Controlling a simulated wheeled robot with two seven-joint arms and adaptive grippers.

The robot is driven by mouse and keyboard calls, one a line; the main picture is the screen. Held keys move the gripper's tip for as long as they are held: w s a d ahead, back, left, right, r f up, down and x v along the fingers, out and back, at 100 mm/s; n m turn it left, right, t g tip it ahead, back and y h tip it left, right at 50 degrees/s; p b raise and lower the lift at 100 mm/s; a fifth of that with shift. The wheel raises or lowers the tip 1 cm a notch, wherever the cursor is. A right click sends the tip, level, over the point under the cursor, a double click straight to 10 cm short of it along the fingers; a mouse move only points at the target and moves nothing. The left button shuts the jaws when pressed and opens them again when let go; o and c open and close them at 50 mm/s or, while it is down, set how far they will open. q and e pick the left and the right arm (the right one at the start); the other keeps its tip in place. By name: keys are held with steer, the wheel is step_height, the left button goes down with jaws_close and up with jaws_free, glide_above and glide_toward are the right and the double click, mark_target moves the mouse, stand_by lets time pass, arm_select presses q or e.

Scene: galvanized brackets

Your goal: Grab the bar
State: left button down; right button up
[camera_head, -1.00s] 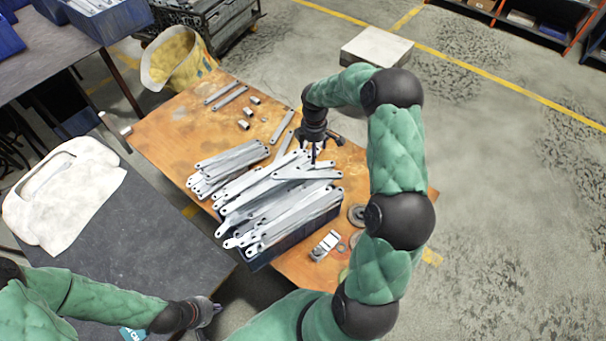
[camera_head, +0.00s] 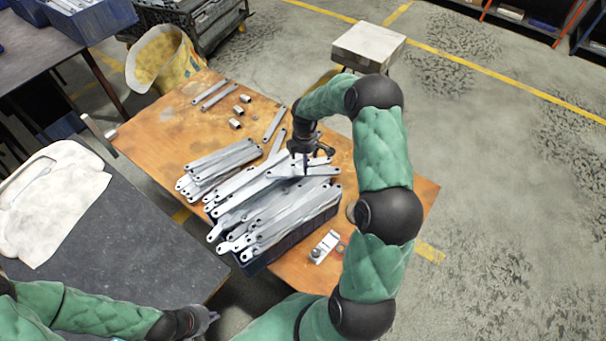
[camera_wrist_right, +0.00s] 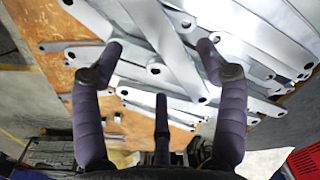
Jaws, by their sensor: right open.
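Flat galvanized bars with end holes lie heaped in a dark blue bin (camera_head: 285,245) on the brown table. One bar (camera_head: 285,173) lies slantwise across the top of the heap. My right gripper (camera_head: 306,168) is over the far part of the heap, pointing down. In the right wrist view its fingers (camera_wrist_right: 158,46) are apart, with a grey bar (camera_wrist_right: 152,30) in line with the gap and other bars around. I cannot tell whether the fingers touch a bar. My left gripper (camera_head: 210,318) is low at the left, away from the bars; its fingers are too small to judge.
A second stack of bars (camera_head: 218,160) lies left of the bin on the brown table (camera_head: 160,125). Small metal pieces (camera_head: 240,112) and loose bars lie at its far end. A metal device (camera_head: 326,246) sits right of the bin. A dark grey table (camera_head: 130,235) stands at the left.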

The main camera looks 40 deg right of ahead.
step_height(320, 180, down, 5)
steer(key=b, duration=0.2)
steer(key=shift+f+b, duration=0.1)
steer(key=shift+b, duration=0.2)
jaws_close()
